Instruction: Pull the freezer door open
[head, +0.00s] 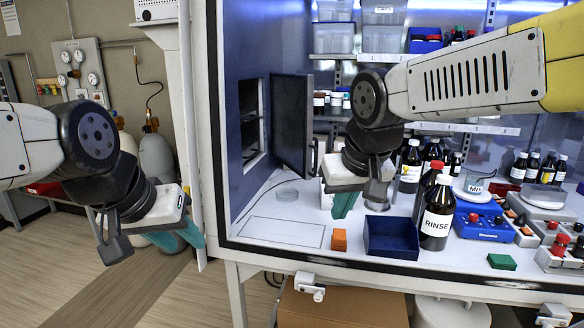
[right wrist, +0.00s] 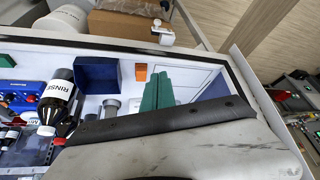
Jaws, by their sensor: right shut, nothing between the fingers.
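The freezer door (head: 292,125) is a dark grey panel at the left wall inside the white-framed enclosure in the head view. It stands swung out from the dark opening (head: 252,125) in the blue wall. My right gripper (head: 343,205) is in front of and below the door, to its right, with its teal fingers shut and empty. These fingers also show in the right wrist view (right wrist: 157,91), side by side. My left gripper (head: 180,236) hangs outside the enclosure at the left, apart from the door. Its finger gap is not clear.
An orange block (head: 339,240), a blue bin (head: 391,238) and a RINSE bottle (head: 437,215) stand near the front edge. More bottles and a blue device (head: 483,221) fill the right. The white frame post (head: 190,120) stands between my left gripper and the enclosure.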

